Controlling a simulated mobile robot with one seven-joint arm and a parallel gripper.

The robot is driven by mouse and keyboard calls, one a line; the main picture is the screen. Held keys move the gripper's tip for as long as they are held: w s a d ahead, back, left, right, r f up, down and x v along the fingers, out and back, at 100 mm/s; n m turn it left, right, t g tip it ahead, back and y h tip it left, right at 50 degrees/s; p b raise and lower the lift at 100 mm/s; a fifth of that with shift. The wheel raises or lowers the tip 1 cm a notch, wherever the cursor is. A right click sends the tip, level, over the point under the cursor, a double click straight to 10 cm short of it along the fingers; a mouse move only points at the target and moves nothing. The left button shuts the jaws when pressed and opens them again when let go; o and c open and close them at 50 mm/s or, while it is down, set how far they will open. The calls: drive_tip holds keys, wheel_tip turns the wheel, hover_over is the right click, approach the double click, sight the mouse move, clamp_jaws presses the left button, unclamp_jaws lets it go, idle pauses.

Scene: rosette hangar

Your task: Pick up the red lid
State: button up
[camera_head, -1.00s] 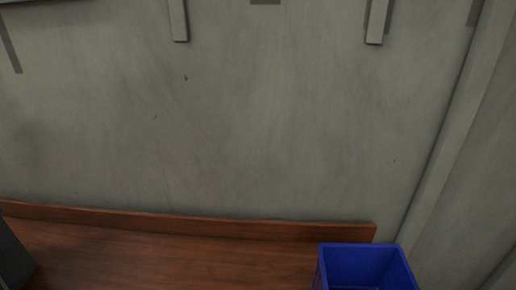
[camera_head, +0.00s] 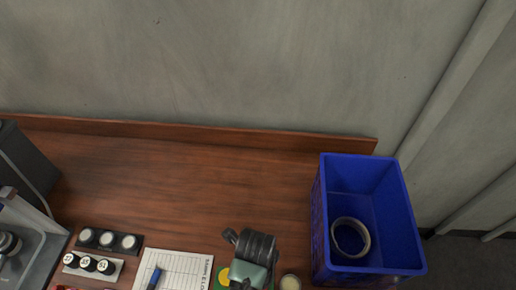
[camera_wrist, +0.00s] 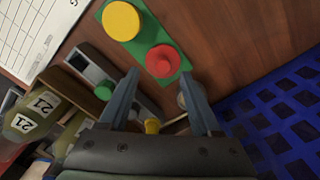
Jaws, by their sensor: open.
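The red lid (camera_wrist: 163,60) shows in the wrist view as a small red disc with a raised knob. It lies on a green board (camera_wrist: 150,42) beside a yellow disc (camera_wrist: 121,20). My gripper (camera_wrist: 161,82) is open, its two fingers apart and pointing toward the lid, with nothing held between them. In the head view my arm's end (camera_head: 252,258) is over the table at the bottom, next to a bit of the green board (camera_head: 221,284). The red lid cannot be made out there.
A blue crate (camera_head: 318,225) holding a ring-shaped roll (camera_head: 351,238) stands to the right. Paper (camera_head: 178,268) with a pen, button strips (camera_head: 108,240) and a grey machine (camera_head: 30,232) are left. A small round jar (camera_head: 290,282) is beside my arm. The wooden table's (camera_head: 190,180) back is clear.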

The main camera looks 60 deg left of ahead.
drive_tip(key=shift+w+f, duration=0.15)
drive_tip(key=shift+f, duration=0.85)
drive_tip(key=shift+w+f, duration=0.1)
drive_tip(key=shift+f, duration=0.85)
clamp_jaws()
